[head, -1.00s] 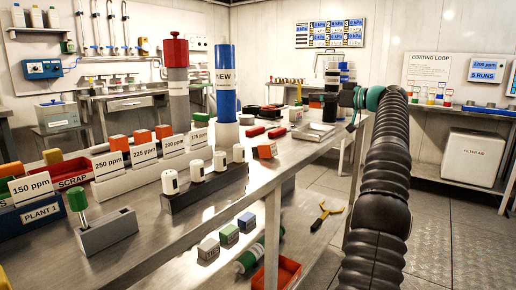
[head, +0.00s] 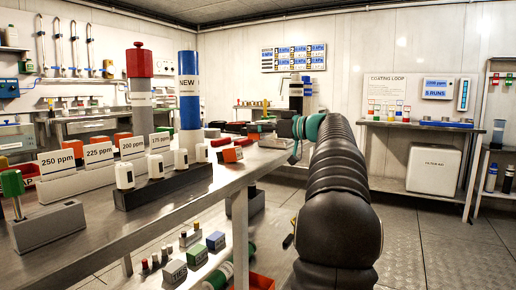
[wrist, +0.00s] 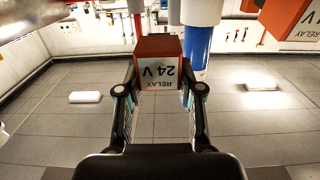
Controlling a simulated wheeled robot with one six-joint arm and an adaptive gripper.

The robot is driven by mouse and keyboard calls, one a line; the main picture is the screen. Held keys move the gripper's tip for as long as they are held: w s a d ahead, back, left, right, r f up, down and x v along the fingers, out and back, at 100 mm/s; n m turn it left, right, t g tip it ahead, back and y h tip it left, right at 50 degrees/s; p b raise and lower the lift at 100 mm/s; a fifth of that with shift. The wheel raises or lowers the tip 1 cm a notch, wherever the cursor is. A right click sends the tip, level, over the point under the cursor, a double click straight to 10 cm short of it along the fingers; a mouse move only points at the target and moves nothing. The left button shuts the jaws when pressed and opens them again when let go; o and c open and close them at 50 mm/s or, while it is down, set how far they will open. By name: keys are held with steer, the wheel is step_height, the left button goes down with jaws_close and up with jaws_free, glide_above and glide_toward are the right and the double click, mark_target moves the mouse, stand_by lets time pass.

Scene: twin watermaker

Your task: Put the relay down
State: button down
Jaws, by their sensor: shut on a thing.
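In the wrist view, which is upside down, my gripper (wrist: 158,92) is shut on an orange relay (wrist: 158,47). Its white face reads "RELAY 24 V". The relay sits between the two fingertips with nothing seen touching it below. In the head view my gripper (head: 265,130) is small and partly hidden at the far end of my arm, over or beside the far part of the steel bench (head: 205,205). I cannot make out the held relay there. Another orange block with a white face (head: 231,155) stands on the bench; a second relay (wrist: 291,18) shows in the wrist view.
A blue-and-white column marked NEW (head: 188,100) and a red-topped column (head: 139,62) stand tall on the bench. A dark rack (head: 165,187) holds several white bottles. Low red items (head: 221,142) lie near the orange block. Floor right of the bench is clear.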

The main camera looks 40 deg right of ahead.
mark_target(258, 154)
steer(key=shift+a+f, duration=0.25)
steer(key=shift+f, duration=0.2)
steer(key=shift+f+b, duration=0.4)
steer(key=shift+f, duration=1.25)
steer(key=shift+f+b, duration=0.25)
steer(key=shift+b, duration=0.05)
steer(key=c, duration=0.7)
jaws_free()
steer(key=shift+r, duration=0.2)
steer(key=shift+s+d+r+p, duration=0.1)
steer(key=shift+s+p, duration=0.1)
steer(key=shift+p, duration=0.15)
steer(key=v, duration=1.1)
steer(key=shift+s+d, duration=0.1)
steer(key=shift+s, duration=0.2)
